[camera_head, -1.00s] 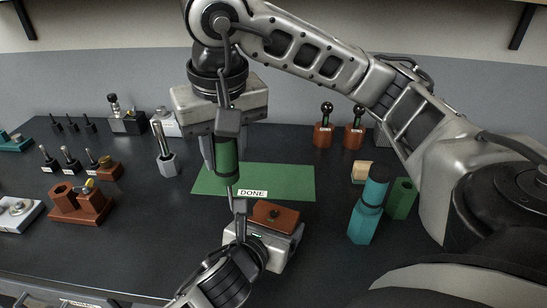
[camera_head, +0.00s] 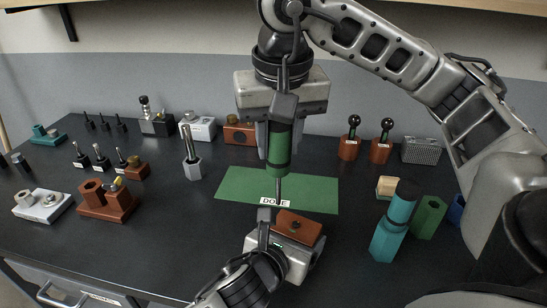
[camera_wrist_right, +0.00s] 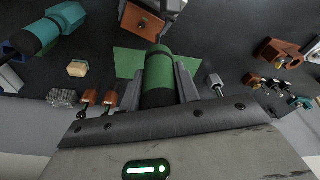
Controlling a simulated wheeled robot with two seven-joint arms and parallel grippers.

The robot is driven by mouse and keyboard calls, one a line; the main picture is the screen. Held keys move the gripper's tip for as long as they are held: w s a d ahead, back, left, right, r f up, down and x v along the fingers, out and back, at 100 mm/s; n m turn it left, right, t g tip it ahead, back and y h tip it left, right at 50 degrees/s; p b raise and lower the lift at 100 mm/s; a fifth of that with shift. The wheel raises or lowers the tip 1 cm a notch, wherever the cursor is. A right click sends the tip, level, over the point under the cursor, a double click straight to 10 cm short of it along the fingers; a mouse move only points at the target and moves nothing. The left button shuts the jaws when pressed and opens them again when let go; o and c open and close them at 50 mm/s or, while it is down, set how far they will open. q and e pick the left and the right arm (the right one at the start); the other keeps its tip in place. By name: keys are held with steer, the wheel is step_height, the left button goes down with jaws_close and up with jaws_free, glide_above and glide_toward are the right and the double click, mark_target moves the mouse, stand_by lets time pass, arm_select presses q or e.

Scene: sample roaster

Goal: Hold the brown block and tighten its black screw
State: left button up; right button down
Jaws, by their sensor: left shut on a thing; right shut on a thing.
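The brown block (camera_head: 308,230) is held by my left gripper (camera_head: 276,240), which is shut on it in front of the green mat. A small dark spot on the block's top looks like the black screw (camera_head: 295,226); its seating cannot be told. My right gripper (camera_head: 279,138) is shut on the green handle of a screwdriver (camera_head: 279,152). Its shaft points down, and its tip appears apart from the screw, up and left of it in the head view. The right wrist view shows the handle (camera_wrist_right: 159,72) between the fingers and the block (camera_wrist_right: 139,22) beyond.
The green mat (camera_head: 235,186) has a DONE label. Teal (camera_head: 394,225) and green (camera_head: 429,218) pieces stand at right. Brown holders (camera_head: 349,148) with black-knobbed tools stand behind. A brown fixture (camera_head: 107,205) and grey plate (camera_head: 42,206) lie at left. The front left table is clear.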

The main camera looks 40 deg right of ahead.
steer(key=s+d+r+m, duration=0.1)
steer(key=s+d, duration=0.1)
steer(key=d, duration=0.1)
steer(key=shift+r+m, duration=0.4)
steer(key=shift+a, duration=0.1)
steer(key=shift+f, duration=2.45)
steer(key=shift+f, duration=1.1)
